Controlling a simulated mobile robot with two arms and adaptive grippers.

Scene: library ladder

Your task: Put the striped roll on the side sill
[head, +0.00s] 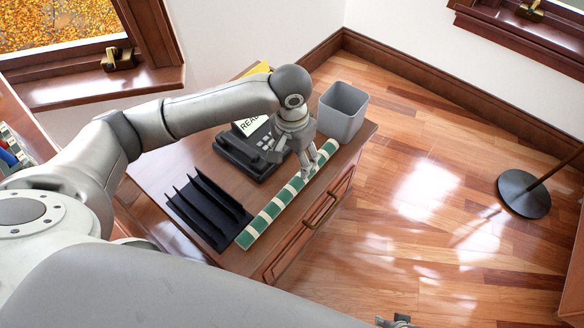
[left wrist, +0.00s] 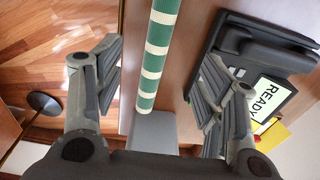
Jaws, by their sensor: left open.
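The striped roll (head: 275,208), green and cream, lies along the front edge of the wooden cabinet top (head: 160,185). My left gripper (head: 305,166) is over the roll's far part, fingers pointing down. In the left wrist view the roll (left wrist: 157,48) runs between the spread, open fingers (left wrist: 157,75); I cannot tell if they touch it. A wooden window sill (head: 70,91) with a brass latch is at the left; another sill (head: 530,45) is at the upper right. I cannot tell which is the side sill. Only a small tip of my right gripper (head: 395,321) shows at the bottom edge.
A black rack (head: 208,212) and a black device with a READY screen (head: 245,150) stand beside the roll. A grey bin (head: 342,111) stands at the cabinet's far end. A lamp base (head: 523,195) is on the floor at right. The floor between is clear.

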